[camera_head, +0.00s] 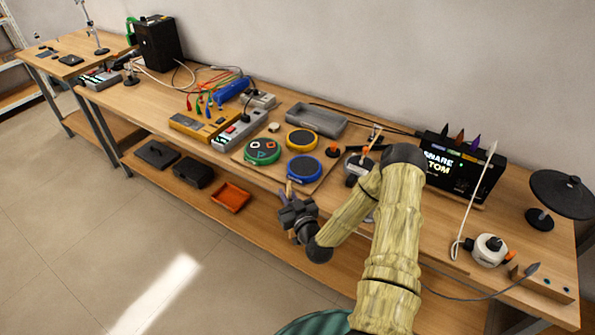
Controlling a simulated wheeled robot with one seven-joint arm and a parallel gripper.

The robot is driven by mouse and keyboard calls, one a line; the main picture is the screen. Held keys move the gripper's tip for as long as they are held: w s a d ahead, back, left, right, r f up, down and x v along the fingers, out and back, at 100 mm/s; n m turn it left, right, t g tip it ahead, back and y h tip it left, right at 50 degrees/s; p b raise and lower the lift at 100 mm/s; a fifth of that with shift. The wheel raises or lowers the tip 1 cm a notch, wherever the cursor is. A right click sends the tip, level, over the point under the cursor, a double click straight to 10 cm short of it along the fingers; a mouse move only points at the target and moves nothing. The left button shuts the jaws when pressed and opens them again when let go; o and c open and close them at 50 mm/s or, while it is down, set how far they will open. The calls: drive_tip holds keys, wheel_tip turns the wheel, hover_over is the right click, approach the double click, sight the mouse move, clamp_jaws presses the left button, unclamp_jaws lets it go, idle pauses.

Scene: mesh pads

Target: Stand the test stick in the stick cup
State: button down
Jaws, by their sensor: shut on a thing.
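My gripper (285,198) is at the front edge of the workbench, in front of the blue-topped pad. It is shut on a thin tan stick, the test stick (289,187), whose upper end shows above the jaws. The stick looks roughly upright; the jaws hide its middle.
Green (262,151), yellow (301,140) and blue (304,168) round pads lie on a board behind the gripper. An empty grey tray (316,120) lies farther back. A black display box (462,167) and a dark disc on a stand (562,193) are at right.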

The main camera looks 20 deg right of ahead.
drive_tip(key=s+a+f+m+h, duration=0.1)
drive_tip(key=s+a+f+h, duration=0.1)
drive_tip(key=s+a+f, duration=0.2)
drive_tip(key=shift+s+a+f, duration=0.25)
drive_tip(key=shift+a+f, duration=0.1)
drive_tip(key=shift+f, duration=0.3)
